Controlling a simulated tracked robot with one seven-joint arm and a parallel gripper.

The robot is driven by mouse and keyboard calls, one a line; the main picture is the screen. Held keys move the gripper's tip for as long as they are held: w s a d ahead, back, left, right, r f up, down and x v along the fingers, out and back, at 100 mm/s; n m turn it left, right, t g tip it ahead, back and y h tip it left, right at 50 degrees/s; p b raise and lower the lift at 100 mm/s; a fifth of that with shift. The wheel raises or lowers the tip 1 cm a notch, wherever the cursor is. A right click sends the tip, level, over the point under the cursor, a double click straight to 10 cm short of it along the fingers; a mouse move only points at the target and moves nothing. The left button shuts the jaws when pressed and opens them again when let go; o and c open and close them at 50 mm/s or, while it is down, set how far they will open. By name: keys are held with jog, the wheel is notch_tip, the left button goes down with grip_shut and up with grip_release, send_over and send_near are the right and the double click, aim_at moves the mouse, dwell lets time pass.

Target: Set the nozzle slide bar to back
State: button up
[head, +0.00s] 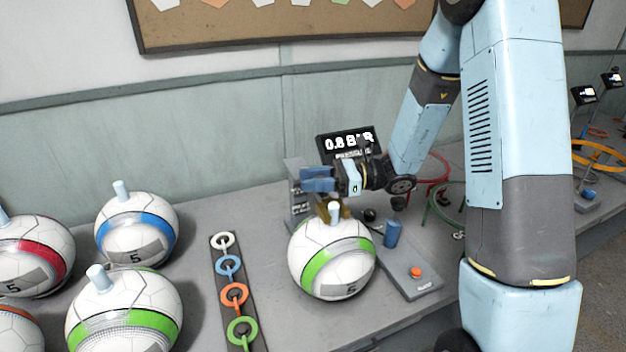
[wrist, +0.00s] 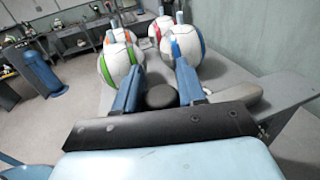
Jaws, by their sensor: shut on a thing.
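The press stands behind a green-striped ball (head: 331,258), with a display (head: 350,143) at its top that reads about 0.8 bar. My gripper (head: 305,180) is at the upper part of the press, just above the ball, and it hides most of the nozzle slide bar. In the wrist view, my blue fingers (wrist: 158,90) stand on either side of a dark round knob (wrist: 161,97) and are shut on it. I cannot tell the bar's position from these views. A brass-coloured part (head: 323,208) shows below the gripper, by the ball's pale top peg (head: 334,211).
A blue cylinder (head: 392,233) and an orange button (head: 416,271) are on the press base to the right. A rack of coloured rings (head: 233,296) lies left of the ball. Several other balls stand farther left, including a blue-striped one (head: 136,232). A wall is close behind.

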grip_shut()
jog(key=shift+w, duration=0.15)
